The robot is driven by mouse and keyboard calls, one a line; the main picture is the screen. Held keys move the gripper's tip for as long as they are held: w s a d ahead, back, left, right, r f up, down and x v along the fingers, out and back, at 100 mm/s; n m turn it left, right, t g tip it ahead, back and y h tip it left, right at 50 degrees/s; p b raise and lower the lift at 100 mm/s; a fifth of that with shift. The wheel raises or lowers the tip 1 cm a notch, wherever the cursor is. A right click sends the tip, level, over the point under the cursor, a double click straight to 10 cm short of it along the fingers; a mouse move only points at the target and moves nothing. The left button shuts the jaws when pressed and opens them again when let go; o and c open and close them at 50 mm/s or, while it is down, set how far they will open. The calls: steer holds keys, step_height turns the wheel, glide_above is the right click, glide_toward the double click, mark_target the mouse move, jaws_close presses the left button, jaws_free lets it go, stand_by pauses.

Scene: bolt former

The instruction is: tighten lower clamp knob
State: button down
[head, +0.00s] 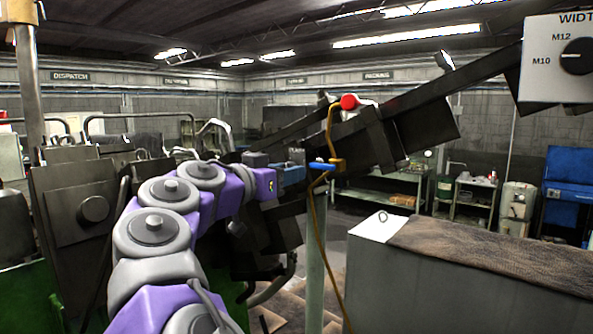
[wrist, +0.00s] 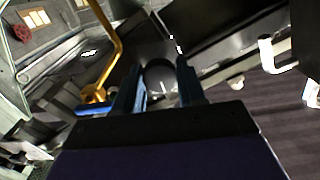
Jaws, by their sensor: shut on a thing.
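My gripper (wrist: 160,88) shows in the wrist view with its two blue fingers on either side of a dark, rounded knob (wrist: 161,78), and it is shut on it. In the head view my arm reaches from the bottom left, and the blue fingers of my gripper (head: 293,175) are at the machine beneath the sloping dark rail (head: 420,105). The knob is hidden there behind the fingers. I cannot tell how far it is turned.
A red-ended lever (head: 348,101) is above. A grey box with a brown mat (head: 490,250) is at the right. A WIDTH dial panel (head: 550,75) hangs upper right.

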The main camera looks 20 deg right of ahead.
steer(key=shift+a+r+n+p, duration=0.1)
steer(key=shift+n+p, duration=1.9)
steer(key=n+p, duration=0.4)
